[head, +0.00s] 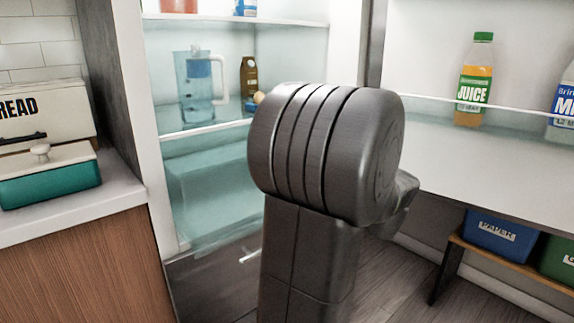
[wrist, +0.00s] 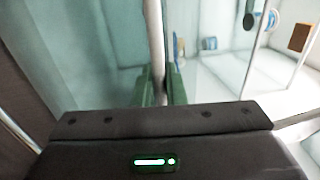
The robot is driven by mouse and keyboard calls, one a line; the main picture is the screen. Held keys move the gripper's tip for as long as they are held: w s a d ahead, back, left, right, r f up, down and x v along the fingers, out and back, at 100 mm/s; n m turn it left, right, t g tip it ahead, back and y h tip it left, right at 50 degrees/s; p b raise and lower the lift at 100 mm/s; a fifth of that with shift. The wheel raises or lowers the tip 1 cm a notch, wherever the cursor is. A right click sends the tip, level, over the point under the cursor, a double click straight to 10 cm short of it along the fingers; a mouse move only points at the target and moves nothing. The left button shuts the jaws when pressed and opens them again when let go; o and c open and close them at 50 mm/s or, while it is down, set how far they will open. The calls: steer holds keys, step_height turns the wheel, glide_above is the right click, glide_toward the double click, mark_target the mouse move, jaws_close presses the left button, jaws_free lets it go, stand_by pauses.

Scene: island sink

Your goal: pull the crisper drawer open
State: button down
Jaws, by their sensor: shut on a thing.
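The crisper drawer (head: 208,198) is a translucent teal bin low in the open fridge, below the shelf with the pitcher. In the wrist view its teal front (wrist: 80,55) fills the left side. A pale bar, seemingly the drawer's handle (wrist: 154,40), runs upright through the middle of that view. My gripper (wrist: 159,86) has its green fingers on either side of this bar and is shut on it. In the head view my dark arm covers the gripper, the handle and the drawer's right part.
A blue pitcher (head: 195,88) and a brown bottle (head: 249,78) stand on the shelf above. The open fridge door (head: 440,165) at right holds a juice bottle (head: 475,80). A counter (head: 75,218) with a bread box (head: 45,112) borders the left. A low bench (head: 510,262) with bins stands at lower right.

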steer(key=r+v, duration=0.1)
steer(key=v, duration=0.8)
steer(key=shift+r, duration=0.3)
steer(key=c, duration=1.6)
jaws_free()
steer(key=p+v, duration=0.2)
steer(key=v, duration=1.2)
steer(key=b+x, duration=0.2)
steer(key=x, duration=1.2)
